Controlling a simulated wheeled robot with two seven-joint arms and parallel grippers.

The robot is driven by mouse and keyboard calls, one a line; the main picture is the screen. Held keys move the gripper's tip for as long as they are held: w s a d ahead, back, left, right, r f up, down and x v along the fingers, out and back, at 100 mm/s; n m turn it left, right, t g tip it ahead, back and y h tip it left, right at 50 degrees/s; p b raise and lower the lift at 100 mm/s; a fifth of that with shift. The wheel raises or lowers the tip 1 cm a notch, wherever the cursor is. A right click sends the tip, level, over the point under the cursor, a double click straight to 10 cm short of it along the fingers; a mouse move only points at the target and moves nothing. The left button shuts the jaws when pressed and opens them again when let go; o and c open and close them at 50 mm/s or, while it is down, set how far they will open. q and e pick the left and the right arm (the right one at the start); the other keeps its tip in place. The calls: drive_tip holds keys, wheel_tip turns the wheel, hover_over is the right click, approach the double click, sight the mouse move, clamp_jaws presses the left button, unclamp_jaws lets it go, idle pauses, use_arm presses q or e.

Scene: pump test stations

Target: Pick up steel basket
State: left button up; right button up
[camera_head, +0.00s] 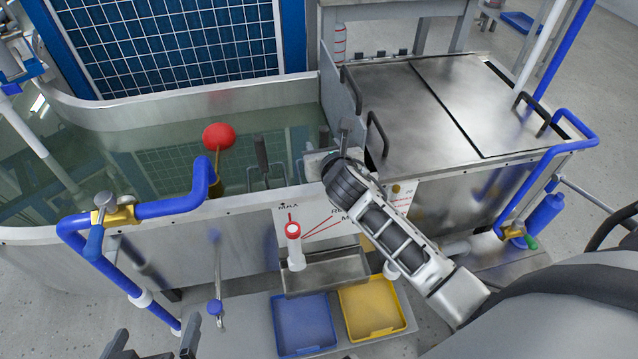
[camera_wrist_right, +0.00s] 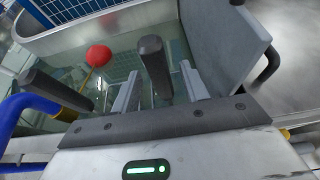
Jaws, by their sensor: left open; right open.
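The steel basket sits low in the water tank and is mostly hidden by the water, the tank wall and my right arm. One dark upright handle (camera_head: 262,154) with thin metal rods below it shows in the head view. In the right wrist view, one dark handle (camera_wrist_right: 154,66) stands between the jaws of my right gripper (camera_wrist_right: 161,88), and another dark bar (camera_wrist_right: 52,92) is at the left. My right gripper (camera_head: 322,152) is open at the tank's front rim; contact with the handle cannot be told. My left gripper (camera_head: 153,347) is open and empty, low at the left.
A red float ball (camera_head: 218,137) stands in the tank left of the basket. Blue pipes (camera_head: 150,211) cross the front rim. A steel-lidded box (camera_head: 420,85) with black handles is at right. Blue (camera_head: 303,322) and yellow (camera_head: 372,308) trays lie below the tank.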

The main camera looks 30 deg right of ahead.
drive_tip(key=x, duration=0.2)
drive_tip(key=b+x, duration=0.1)
drive_tip(key=x, duration=0.1)
drive_tip(key=shift+s+f, duration=0.1)
drive_tip(key=shift+f, duration=0.15)
clamp_jaws()
drive_tip(key=shift+r, duration=0.1)
drive_tip(key=shift+r, duration=0.1)
